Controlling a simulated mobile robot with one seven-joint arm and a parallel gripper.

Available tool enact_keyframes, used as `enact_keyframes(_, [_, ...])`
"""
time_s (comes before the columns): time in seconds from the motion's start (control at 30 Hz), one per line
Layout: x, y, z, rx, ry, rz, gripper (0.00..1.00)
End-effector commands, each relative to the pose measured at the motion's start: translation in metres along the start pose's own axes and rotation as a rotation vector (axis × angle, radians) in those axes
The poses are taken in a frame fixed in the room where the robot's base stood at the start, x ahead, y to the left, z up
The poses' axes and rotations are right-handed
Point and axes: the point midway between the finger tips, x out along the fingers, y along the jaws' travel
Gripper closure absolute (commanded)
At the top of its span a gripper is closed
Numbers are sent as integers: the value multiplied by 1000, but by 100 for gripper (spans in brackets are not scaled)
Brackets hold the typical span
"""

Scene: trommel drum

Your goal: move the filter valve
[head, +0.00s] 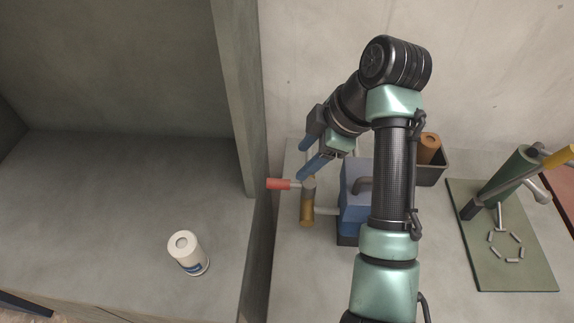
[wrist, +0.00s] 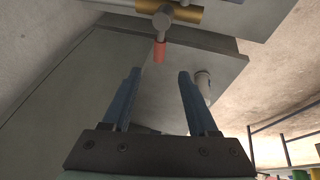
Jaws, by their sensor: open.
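The filter valve has a red-tipped handle (head: 278,184) on a grey stem and a brass-coloured body (head: 307,212). The handle points left in the head view, toward the partition wall. My gripper (head: 302,163) is open, with its two blue fingers above and beside the valve. In the wrist view the red handle (wrist: 159,52) shows just past the open fingertips (wrist: 159,72), roughly centred between them. The fingers appear empty, and I cannot tell whether they touch the handle. The brass body (wrist: 181,14) crosses the top of that view.
A blue pump-like unit (head: 354,190) stands right of the valve, partly behind my arm. A partition wall (head: 240,100) rises close to the handle's left. A white canister (head: 188,252) stands in the left bay. A green mat (head: 520,270) with small pieces and a dark bin (head: 432,172) are right.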

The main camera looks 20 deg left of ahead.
Motion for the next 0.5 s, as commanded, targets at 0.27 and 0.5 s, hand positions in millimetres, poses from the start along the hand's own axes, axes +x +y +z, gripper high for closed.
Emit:
enact_keyframes(0.27, [56, -1, -1, 3, 0, -4, 40])
enact_keyframes(0.5, [98, 0, 0, 3, -1, -1, 40])
